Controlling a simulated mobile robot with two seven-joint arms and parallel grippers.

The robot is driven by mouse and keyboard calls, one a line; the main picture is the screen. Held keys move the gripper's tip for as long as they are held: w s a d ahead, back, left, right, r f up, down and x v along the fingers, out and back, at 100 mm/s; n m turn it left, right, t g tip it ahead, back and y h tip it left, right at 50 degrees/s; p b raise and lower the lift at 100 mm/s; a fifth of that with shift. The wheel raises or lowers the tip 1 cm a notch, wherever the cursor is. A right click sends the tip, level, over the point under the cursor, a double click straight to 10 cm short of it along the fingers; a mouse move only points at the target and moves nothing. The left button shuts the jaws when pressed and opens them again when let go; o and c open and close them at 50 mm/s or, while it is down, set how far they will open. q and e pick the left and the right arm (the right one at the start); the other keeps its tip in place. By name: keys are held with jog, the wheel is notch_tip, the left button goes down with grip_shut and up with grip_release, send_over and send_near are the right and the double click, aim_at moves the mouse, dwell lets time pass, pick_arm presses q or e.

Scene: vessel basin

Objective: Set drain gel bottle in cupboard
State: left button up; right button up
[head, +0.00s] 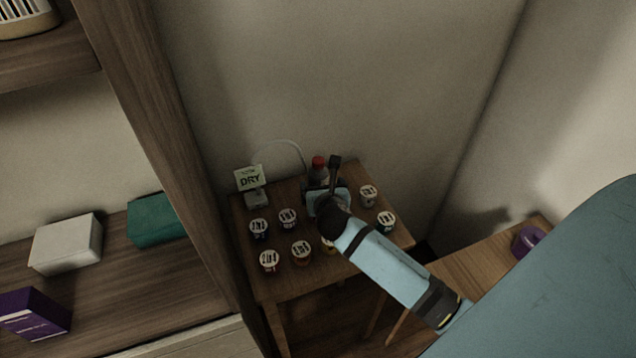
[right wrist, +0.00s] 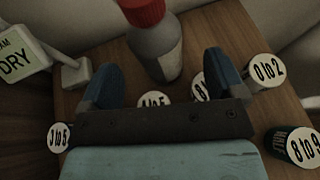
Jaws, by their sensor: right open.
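A grey bottle with a red cap (head: 318,172) stands upright at the back of a small wooden table; I take it for the drain gel bottle, though no label is readable. My right gripper (head: 325,192) is open just in front of it and hides its lower part in the head view. In the right wrist view the bottle (right wrist: 158,48) stands beyond and between the two blue fingers of my right gripper (right wrist: 161,78), not gripped. A wooden shelf unit (head: 160,130) at the left may be the cupboard. My left gripper is not in view.
Several small labelled tubs, one of them a tub (head: 269,261) at the front left, stand around the table top (head: 280,283). A DRY sign (head: 250,180) stands at its back left. The shelf holds a white box (head: 66,244), a green box (head: 157,220) and a purple box (head: 35,314).

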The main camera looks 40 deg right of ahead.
aim_at(318, 180)
jog(key=x, duration=0.5)
jog(key=shift+w+f, duration=0.35)
jog(key=c, duration=1)
jog(key=shift+r, duration=0.1)
jog(key=shift+c, duration=0.9)
jog(key=shift+r, duration=0.1)
